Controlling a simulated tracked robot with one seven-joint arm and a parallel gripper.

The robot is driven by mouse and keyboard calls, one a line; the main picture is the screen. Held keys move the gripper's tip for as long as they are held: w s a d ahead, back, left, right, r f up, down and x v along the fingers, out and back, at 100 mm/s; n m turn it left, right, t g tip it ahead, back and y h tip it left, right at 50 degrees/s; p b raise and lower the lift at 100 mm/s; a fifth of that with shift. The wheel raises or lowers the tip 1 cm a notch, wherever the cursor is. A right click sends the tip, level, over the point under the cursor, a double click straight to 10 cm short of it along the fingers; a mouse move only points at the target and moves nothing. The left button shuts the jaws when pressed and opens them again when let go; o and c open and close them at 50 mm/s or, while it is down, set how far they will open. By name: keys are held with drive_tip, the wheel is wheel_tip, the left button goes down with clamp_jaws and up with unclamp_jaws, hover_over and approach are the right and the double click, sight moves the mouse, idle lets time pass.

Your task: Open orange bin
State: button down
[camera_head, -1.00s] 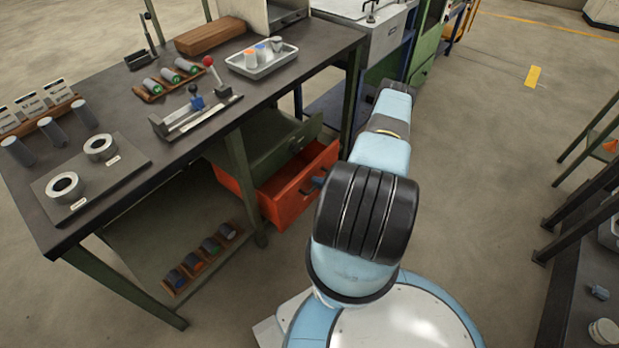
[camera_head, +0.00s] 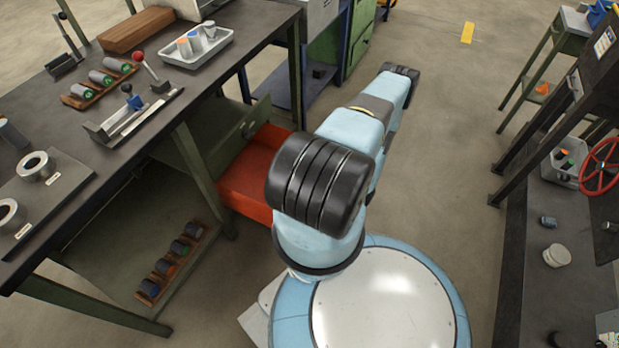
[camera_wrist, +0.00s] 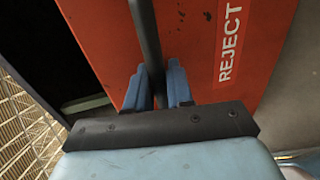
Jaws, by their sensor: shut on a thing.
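In the wrist view, the scuffed orange front (camera_wrist: 105,35) fills the upper middle and bears a white "REJECT" label (camera_wrist: 230,45). A dark bar handle (camera_wrist: 147,40) runs down between the blue fingers of my gripper (camera_wrist: 160,82), which is shut on it. My gripper is hidden in the head view.
The workbench (camera_head: 60,125) and its legs stand close on the left, with a rack of several cylinders (camera_head: 172,262) on its lower shelf. A dark bench (camera_head: 540,290) stands on the right. The floor between is clear.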

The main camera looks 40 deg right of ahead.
drive_tip(key=shift+s+f, duration=0.1)
drive_tip(key=shift+s, duration=0.1)
drive_tip(key=c, duration=1.1)
unclamp_jaws()
drive_tip(key=shift+w, duration=0.1)
drive_tip(key=shift+c, duration=0.2)
drive_tip(key=v, duration=1.4)
drive_tip(key=shift+w, duration=0.1)
